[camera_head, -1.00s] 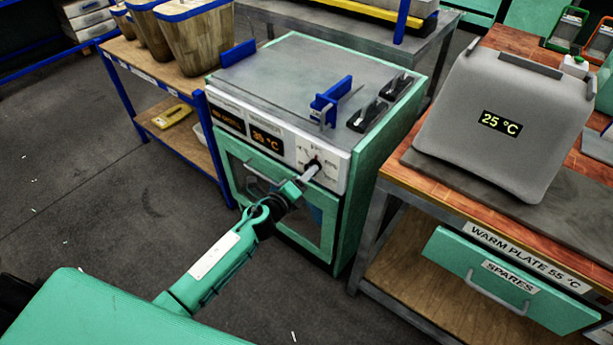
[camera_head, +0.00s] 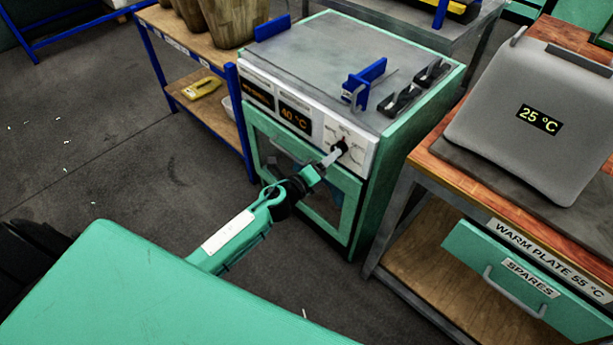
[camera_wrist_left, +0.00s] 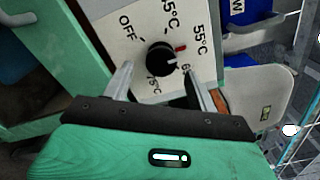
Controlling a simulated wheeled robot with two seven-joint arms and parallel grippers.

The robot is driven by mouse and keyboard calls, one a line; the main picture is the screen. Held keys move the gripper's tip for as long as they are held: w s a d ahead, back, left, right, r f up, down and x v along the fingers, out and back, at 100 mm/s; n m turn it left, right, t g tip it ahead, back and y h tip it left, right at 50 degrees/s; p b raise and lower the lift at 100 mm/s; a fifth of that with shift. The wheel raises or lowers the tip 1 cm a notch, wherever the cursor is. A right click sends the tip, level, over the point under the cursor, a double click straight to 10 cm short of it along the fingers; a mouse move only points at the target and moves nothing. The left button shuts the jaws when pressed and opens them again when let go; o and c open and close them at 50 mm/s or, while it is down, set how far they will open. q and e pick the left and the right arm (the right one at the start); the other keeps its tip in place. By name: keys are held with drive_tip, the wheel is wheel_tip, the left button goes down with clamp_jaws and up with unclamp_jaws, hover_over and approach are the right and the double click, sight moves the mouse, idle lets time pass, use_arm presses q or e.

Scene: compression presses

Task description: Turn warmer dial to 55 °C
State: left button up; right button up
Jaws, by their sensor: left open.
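The warmer (camera_head: 345,75) is a green cabinet with a grey top. Its front display (camera_head: 295,121) reads 40 °C. The black dial (camera_head: 343,146) sits on the white panel to the right of that display. In the left wrist view the dial (camera_wrist_left: 160,58) has a small white mark, with a red mark close beside it, and labels including OFF and 55 °C around it. My left gripper (camera_head: 335,157) is at the dial. Its open fingers (camera_wrist_left: 163,80) stand on either side below the dial; I cannot tell whether they touch it. My right gripper is out of view.
A grey box (camera_head: 530,110) reading 25 °C stands on the right bench, above a spares drawer (camera_head: 525,275). A blue shelf (camera_head: 238,130) stands left of the warmer.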

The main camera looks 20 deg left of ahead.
use_arm(q)
drive_tip(key=b+v, duration=0.1)
drive_tip(key=v, duration=1)
drive_tip(key=shift+s, duration=0.4)
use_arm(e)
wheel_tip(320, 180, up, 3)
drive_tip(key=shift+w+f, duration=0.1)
use_arm(q)
drive_tip(key=shift+a, duration=0.1)
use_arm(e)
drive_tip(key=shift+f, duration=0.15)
